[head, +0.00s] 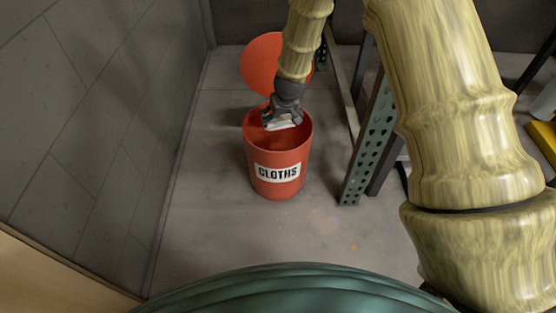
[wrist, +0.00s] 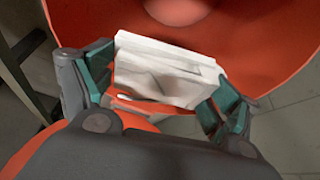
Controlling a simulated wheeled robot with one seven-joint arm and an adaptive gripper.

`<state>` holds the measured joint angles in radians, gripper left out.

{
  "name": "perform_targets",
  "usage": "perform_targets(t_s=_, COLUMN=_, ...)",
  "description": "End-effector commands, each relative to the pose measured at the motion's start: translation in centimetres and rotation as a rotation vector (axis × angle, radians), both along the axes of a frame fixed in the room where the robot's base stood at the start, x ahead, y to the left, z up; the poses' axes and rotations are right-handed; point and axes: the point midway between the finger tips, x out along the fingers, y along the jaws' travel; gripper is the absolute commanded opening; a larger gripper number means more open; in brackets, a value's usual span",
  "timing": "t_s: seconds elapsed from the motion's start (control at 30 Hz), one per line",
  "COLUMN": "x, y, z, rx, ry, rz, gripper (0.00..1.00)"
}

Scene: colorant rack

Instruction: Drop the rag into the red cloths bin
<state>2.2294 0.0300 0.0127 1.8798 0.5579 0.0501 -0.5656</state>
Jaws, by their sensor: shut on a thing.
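The red bin (head: 285,155) labelled CLOTHS stands on the floor, with its round red lid (head: 262,62) raised behind it. My gripper (head: 282,120) is over the bin's open mouth, pointing down. It is shut on a white rag (head: 284,125). In the wrist view the folded rag (wrist: 165,75) sits between the two fingers (wrist: 160,90), with the red lid (wrist: 270,50) beyond it. Part of the bin rim (wrist: 135,120) shows below the rag. The bin's bottom is hidden.
A dark green perforated rack post (head: 368,140) stands just right of the bin. A grey wall (head: 95,120) is at the left. The floor (head: 225,220) in front of the bin is clear. A yellow object (head: 544,138) is at the far right.

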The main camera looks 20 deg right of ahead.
Motion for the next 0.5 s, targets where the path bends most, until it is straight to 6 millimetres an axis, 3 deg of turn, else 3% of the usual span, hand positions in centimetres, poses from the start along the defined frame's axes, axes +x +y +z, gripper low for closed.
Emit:
perform_targets(t_s=0.13, x=0.00, y=0.00, z=0.05, rx=0.000, ry=0.000, rz=0.000, gripper=0.66)
perform_targets(t_s=0.17, x=0.00, y=0.00, z=0.05, rx=0.000, ry=0.000, rz=0.000, gripper=0.94)
perform_targets(t_s=0.2, x=0.00, y=0.00, z=0.05, rx=0.000, ry=0.000, rz=0.000, gripper=1.00)
perform_targets(t_s=0.5, x=-0.01, y=0.01, z=0.03, rx=0.000, ry=0.000, rz=0.000, gripper=1.00)
